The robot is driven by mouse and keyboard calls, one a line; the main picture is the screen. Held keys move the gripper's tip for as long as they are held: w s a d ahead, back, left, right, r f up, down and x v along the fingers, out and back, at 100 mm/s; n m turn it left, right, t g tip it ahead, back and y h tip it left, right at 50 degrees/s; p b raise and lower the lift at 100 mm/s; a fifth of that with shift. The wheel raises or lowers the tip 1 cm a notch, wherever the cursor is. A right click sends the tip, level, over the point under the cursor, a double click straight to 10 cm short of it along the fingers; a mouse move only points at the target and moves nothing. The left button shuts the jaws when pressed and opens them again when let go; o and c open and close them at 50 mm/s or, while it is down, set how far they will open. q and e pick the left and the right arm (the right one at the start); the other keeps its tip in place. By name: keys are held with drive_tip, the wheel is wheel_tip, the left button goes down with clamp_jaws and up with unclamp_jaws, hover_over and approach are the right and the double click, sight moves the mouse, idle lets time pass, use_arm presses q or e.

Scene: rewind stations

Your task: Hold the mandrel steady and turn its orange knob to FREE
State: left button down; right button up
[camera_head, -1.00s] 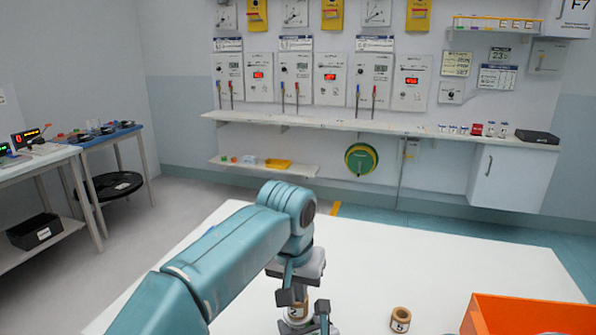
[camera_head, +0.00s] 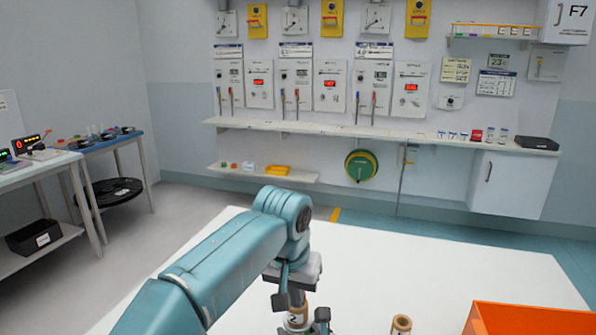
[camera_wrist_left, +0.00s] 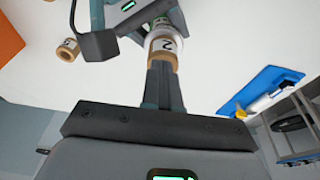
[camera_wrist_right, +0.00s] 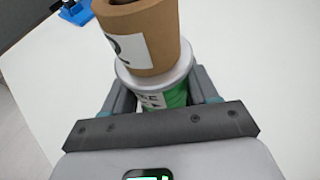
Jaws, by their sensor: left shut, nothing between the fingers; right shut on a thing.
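The mandrel carries a brown roll labelled 2 (camera_wrist_right: 148,45), which shows at the bottom of the head view (camera_head: 296,319) and in the left wrist view (camera_wrist_left: 165,47). Below the roll, the right wrist view shows the mandrel's silver flange (camera_wrist_right: 160,78) and a green part (camera_wrist_right: 172,96) with a partly hidden label. My right gripper (camera_wrist_right: 163,98) is shut on the mandrel at this green part. My left gripper (camera_wrist_left: 163,68) is shut and empty, its fingertips close by the roll; I cannot tell whether they touch. I cannot make out the orange knob.
A loose brown roll (camera_head: 401,326) stands on the white table (camera_head: 430,270) to the right of the mandrel. An orange bin (camera_head: 530,320) is at the lower right. The table behind them is clear. A wall shelf (camera_head: 400,129) runs beyond.

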use_arm(q)
drive_tip(key=shift+w+a+f, duration=0.1)
drive_tip(key=shift+w+a, duration=0.2)
drive_tip(key=shift+a, duration=0.35)
drive_tip(key=w+v, duration=0.1)
drive_tip(key=v, duration=0.5)
drive_tip(key=shift+s, duration=0.2)
idle(0.5)
